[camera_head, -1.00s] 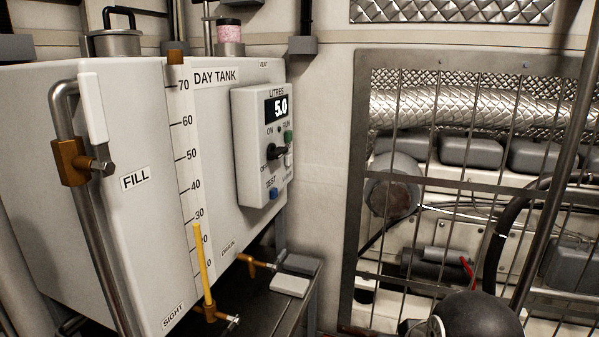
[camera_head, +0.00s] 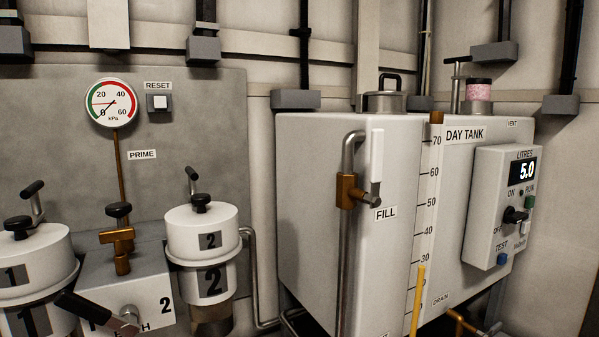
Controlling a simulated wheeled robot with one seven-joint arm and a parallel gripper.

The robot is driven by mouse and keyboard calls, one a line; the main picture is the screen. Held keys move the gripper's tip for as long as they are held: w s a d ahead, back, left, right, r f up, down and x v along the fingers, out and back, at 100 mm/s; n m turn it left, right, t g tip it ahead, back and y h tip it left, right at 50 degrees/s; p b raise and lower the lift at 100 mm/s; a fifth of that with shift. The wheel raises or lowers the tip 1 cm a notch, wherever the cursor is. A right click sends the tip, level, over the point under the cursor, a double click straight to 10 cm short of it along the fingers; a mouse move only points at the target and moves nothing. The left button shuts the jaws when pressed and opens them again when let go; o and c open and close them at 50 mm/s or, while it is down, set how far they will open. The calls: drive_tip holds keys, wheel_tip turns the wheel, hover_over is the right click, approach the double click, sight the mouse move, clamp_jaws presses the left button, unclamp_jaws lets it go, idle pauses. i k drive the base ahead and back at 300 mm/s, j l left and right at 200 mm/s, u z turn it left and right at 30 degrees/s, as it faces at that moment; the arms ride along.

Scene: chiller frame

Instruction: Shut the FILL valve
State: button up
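The FILL valve has a brass body (camera_head: 347,191) on a vertical metal pipe (camera_head: 350,150) at the left front corner of the white day tank (camera_head: 310,200). Its pale flat lever (camera_head: 377,155) points straight up, in line with the pipe. A short metal stem (camera_head: 368,203) joins them on the right side of the body. The FILL label (camera_head: 385,214) is just below and right of it. My gripper is not in view.
A control box (camera_head: 490,215) on the tank reads 5.0 litres. At left are two white canisters (camera_head: 203,232), a black-handled changeover lever (camera_head: 85,312), a brass PRIME valve (camera_head: 118,238) and a pressure gauge (camera_head: 114,102).

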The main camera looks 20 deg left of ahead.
sight(373, 198)
drive_tip(key=u, duration=0.95)
